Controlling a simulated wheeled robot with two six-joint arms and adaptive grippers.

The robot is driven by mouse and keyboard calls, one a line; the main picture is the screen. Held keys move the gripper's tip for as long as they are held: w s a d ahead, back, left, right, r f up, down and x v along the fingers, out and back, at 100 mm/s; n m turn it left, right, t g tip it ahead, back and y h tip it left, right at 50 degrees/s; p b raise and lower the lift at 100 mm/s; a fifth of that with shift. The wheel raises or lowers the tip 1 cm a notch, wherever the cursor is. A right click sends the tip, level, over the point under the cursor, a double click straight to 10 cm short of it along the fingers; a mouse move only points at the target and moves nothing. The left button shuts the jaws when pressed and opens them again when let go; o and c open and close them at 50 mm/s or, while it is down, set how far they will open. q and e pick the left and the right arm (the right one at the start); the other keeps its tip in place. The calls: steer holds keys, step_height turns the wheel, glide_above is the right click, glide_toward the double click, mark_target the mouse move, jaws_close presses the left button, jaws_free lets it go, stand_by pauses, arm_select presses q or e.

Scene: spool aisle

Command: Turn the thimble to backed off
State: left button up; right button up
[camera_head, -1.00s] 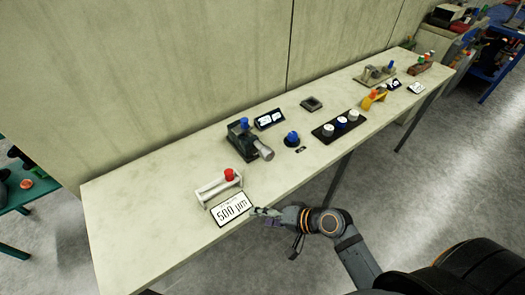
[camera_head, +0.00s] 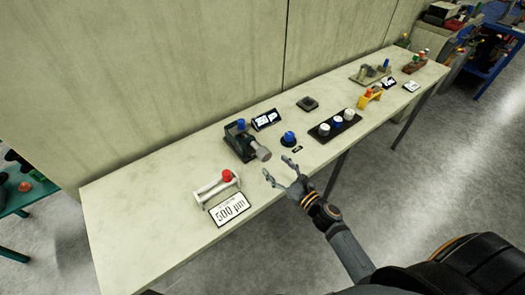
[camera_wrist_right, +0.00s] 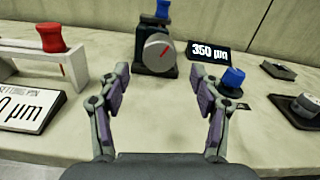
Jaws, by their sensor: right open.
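The thimble (camera_head: 263,153) is a grey cylinder on the front of a dark green block device (camera_head: 237,146) with a blue knob on top. In the right wrist view the thimble (camera_wrist_right: 158,53) faces me and has a red line on its face. My right gripper (camera_head: 278,167) is open and empty at the bench's front edge, in front of the thimble and apart from it. In the wrist view its fingers (camera_wrist_right: 165,85) stand on either side, with the thimble seen between them. My left gripper is not in view.
A display (camera_wrist_right: 209,53) behind the device appears to read 350 µm. A white stand with a red knob (camera_head: 227,176) and a 500 µm card (camera_head: 229,209) are to the left. A blue knob (camera_head: 289,138) and a black tray (camera_head: 325,136) are to the right.

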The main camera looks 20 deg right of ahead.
mark_target(267, 158)
steer(key=p+x, duration=0.2)
steer(key=x, duration=0.6)
steer(key=shift+w+a, duration=0.1)
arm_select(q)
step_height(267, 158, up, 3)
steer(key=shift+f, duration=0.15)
arm_select(e)
steer(key=c, duration=1.2)
steer(key=shift+o, duration=0.2)
steer(key=shift+f+n+b, duration=0.25)
steer(key=shift+n+b, duration=0.15)
steer(key=shift+b, duration=0.3)
steer(key=shift+n+b, duration=0.3)
steer(key=shift+n, duration=0.1)
steer(key=shift+r, duration=0.25)
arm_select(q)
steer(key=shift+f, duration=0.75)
arm_select(e)
steer(key=o, duration=1.2)
steer(key=shift+c, duration=0.2)
